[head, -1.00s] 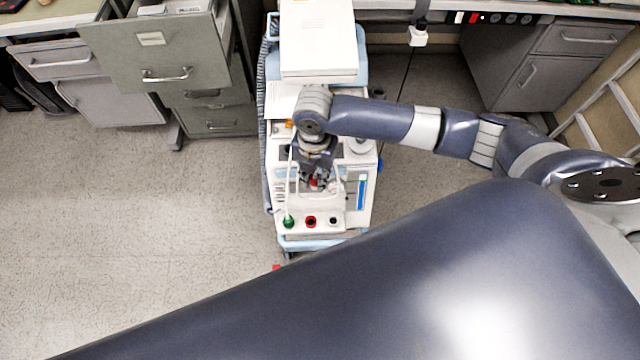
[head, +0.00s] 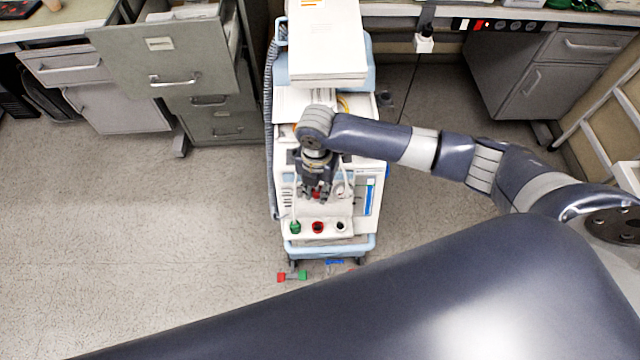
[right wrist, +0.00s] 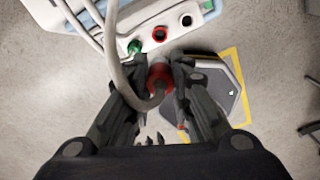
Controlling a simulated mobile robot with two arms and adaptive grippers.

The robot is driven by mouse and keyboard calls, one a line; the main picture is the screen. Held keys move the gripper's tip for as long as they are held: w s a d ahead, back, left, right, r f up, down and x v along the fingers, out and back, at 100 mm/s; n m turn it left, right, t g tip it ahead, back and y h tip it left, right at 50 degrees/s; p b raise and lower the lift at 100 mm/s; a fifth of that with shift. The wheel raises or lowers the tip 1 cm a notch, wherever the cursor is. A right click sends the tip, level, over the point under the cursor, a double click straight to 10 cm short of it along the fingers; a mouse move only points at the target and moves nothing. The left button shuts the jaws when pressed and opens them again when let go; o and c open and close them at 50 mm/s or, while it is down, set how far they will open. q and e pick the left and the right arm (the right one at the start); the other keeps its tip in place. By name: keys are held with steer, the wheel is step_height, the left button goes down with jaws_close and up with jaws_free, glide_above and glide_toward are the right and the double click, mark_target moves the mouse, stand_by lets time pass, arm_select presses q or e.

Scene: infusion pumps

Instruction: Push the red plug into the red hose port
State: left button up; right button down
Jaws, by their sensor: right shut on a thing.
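My right gripper (head: 317,197) is shut on the red plug (right wrist: 160,76), which has a grey hose attached. In the head view it is above the front of the white pump unit, just behind the port row. The red hose port (head: 318,227) is a red ring with a dark centre, between a green connector (head: 295,227) and a dark port (head: 340,226). In the right wrist view the red port (right wrist: 160,34) lies just beyond the plug, with a visible gap in the picture. The fingers partly hide the plug. My left gripper is out of view.
The pump stands on a cart with a light blue base (head: 330,246). A filing cabinet (head: 165,55) with an open drawer stands left. The floor at left is clear.

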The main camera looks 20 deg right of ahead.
steer(key=shift+f+b, duration=4.85)
steer(key=shift+f, duration=3.9)
steer(key=shift+f+b, duration=1)
steer(key=shift+f, duration=0.6)
steer(key=c, duration=1.3)
jaws_free()
steer(key=shift+r, duration=0.1)
steer(key=shift+c, duration=0.2)
steer(key=shift+r, duration=0.1)
step_height(320, 180, up, 12)
steer(key=shift+a, duration=0.1)
